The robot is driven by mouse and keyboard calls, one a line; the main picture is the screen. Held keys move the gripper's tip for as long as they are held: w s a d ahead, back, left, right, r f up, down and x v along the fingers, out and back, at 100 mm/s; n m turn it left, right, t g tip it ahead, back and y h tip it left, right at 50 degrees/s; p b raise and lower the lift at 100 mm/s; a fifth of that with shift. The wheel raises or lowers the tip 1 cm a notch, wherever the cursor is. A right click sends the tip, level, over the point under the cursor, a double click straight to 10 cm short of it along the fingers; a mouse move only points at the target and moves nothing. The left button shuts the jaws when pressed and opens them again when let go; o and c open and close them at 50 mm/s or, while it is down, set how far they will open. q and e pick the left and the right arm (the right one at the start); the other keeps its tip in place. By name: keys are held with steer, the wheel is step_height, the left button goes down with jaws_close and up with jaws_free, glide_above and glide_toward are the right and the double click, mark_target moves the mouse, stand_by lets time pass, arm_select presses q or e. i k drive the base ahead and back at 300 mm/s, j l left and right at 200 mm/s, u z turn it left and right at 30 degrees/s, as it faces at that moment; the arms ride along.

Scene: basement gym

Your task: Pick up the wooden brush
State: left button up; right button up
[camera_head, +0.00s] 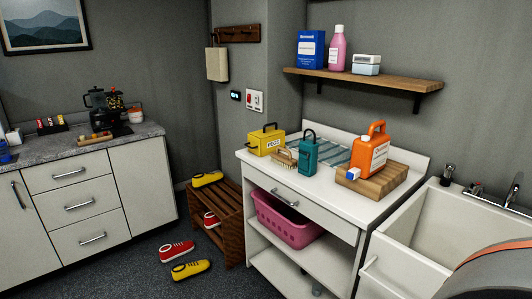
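The wooden brush (284,157) appears to be the small light-brown thing with pale bristles on the white counter (318,186). It lies between a yellow box with a handle (267,141) and a teal can with a handle (308,154), close to the counter's front edge. It is small in the view, and the teal can stands close at its right. Neither of my grippers shows in the head view, so I cannot see their state.
An orange jug (372,152) stands on a wooden board (376,181) right of the teal can. A sink (447,228) adjoins at the right. Below are a pink basket (287,220) and a shoe rack (222,214). Shoes (177,251) lie on the floor at left.

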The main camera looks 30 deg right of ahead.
mark_target(288, 162)
steer(key=i+z, duration=0.25)
steer(key=i, duration=0.15)
steer(key=i+j+z, duration=0.5)
steer(key=i, duration=0.25)
steer(key=i+j+z, duration=0.25)
steer(key=z, duration=0.2)
steer(key=i+j+z, duration=0.45)
steer(key=k+l, duration=0.05)
steer(key=l, duration=0.05)
